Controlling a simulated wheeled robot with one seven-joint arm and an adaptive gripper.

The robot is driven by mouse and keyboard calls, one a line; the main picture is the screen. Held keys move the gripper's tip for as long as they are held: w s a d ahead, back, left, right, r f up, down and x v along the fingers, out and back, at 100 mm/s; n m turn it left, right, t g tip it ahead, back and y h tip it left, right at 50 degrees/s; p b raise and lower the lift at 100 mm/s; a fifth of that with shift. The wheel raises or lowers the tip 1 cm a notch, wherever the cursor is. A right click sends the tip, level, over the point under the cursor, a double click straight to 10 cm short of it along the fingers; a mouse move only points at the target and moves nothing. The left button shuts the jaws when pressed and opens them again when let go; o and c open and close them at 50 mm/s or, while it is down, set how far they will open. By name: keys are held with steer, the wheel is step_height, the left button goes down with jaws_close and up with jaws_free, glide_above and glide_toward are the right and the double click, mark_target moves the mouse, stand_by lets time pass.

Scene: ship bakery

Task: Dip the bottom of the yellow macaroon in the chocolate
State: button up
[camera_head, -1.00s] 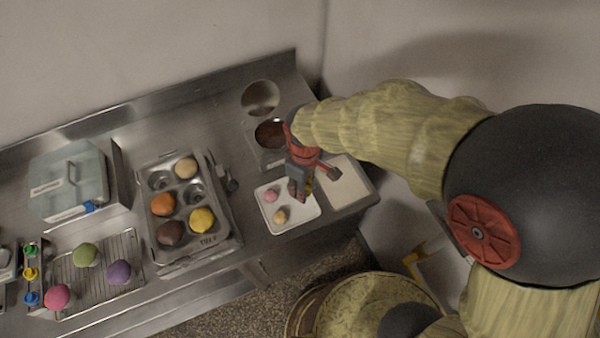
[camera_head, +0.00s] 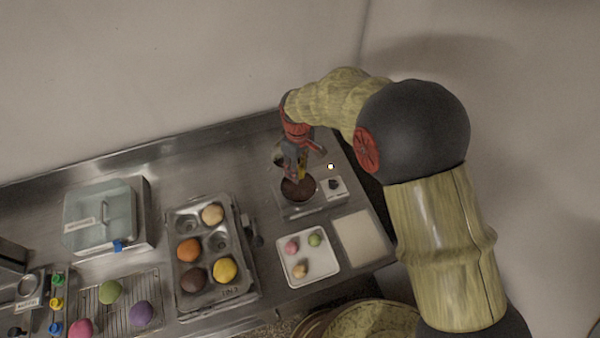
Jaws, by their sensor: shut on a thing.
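My gripper (camera_head: 296,176) points down just above the round pot of dark chocolate (camera_head: 299,192), which sits in a metal warmer. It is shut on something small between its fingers. A white tray (camera_head: 318,282) in front of the warmer holds a pink macaroon (camera_head: 292,247), a green macaroon (camera_head: 314,240) and a beige macaroon (camera_head: 300,270).
A pale board (camera_head: 361,238) lies right of the tray. Left of it stands a metal muffin tin (camera_head: 217,220) with several coloured balls. A wire rack (camera_head: 120,290) and a clear-lidded box (camera_head: 100,215) are farther left. A wall rises behind the counter.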

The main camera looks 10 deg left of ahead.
mark_target(298, 189)
steer(key=shift+f+b, duration=2.25)
steer(key=shift+f, duration=1.9)
steer(key=shift+f+b, duration=0.3)
steer(key=shift+f, duration=0.25)
steer(key=shift+r, duration=0.1)
steer(key=shift+r+p, duration=1)
steer(key=shift+r, duration=0.7)
steer(key=shift+r, duration=0.1)
steer(key=shift+r+p, duration=1.65)
steer(key=shift+r, duration=1.25)
